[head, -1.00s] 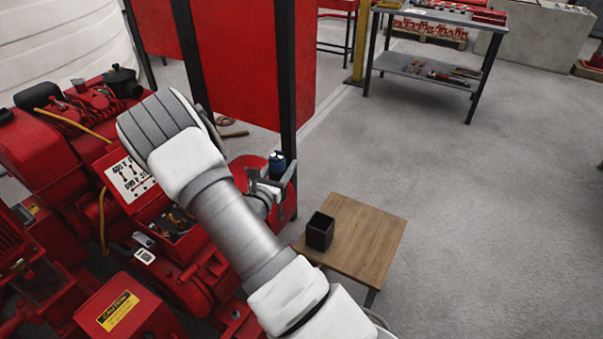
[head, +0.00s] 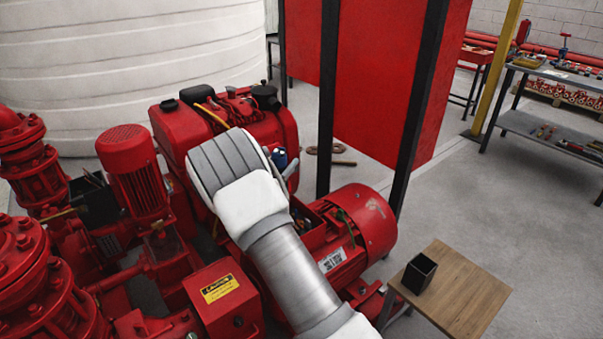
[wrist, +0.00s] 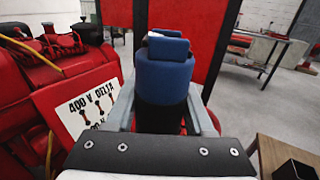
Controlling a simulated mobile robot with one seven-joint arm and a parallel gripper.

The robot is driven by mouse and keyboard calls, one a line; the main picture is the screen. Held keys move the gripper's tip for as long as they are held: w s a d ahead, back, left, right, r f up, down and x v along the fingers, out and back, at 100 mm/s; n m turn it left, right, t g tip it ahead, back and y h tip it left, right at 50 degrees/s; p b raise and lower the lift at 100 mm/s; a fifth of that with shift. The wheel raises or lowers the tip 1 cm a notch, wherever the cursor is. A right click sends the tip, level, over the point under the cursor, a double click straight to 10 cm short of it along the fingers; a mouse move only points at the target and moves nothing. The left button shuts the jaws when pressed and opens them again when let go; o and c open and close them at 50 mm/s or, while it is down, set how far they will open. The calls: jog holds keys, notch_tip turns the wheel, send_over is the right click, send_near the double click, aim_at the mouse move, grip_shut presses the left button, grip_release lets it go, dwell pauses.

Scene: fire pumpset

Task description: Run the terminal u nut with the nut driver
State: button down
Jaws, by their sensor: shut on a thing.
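My gripper (wrist: 165,112) is shut on the nut driver, whose blue handle (wrist: 165,78) stands up between the fingers in the wrist view. The driver's lower end is hidden. In the head view, the blue handle (head: 279,156) shows just past my wrist, and my gripper (head: 288,168) is partly hidden by the arm. The open terminal box (head: 318,222) on the red motor (head: 365,222) lies below and to the right of the gripper in that view. The terminal U nut cannot be made out. A white "400 V DELTA" placard (wrist: 88,108) shows left of the gripper in the wrist view.
A small wooden table (head: 462,298) with a black open bin (head: 419,273) stands right of the motor. Red panels on dark posts (head: 425,100) rise behind it. Red pumps and the engine (head: 185,130) crowd the left. Open floor lies at right, before a workbench (head: 555,130).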

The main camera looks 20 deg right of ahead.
jog(key=shift+w+a+r, duration=0.15)
jog(key=shift+a+r, duration=0.05)
jog(key=shift+a, duration=0.2)
jog(key=shift+w+a+r, duration=0.15)
jog(key=shift+a, duration=0.25)
notch_tip(320, 180, down, 8)
jog(key=b, duration=0.6)
jog(key=shift+f+b, duration=0.65)
jog(key=shift+f, duration=0.2)
dwell(2.4)
jog(key=shift+r, duration=0.1)
notch_tip(320, 180, up, 6)
jog(key=p, duration=0.4)
dwell(0.4)
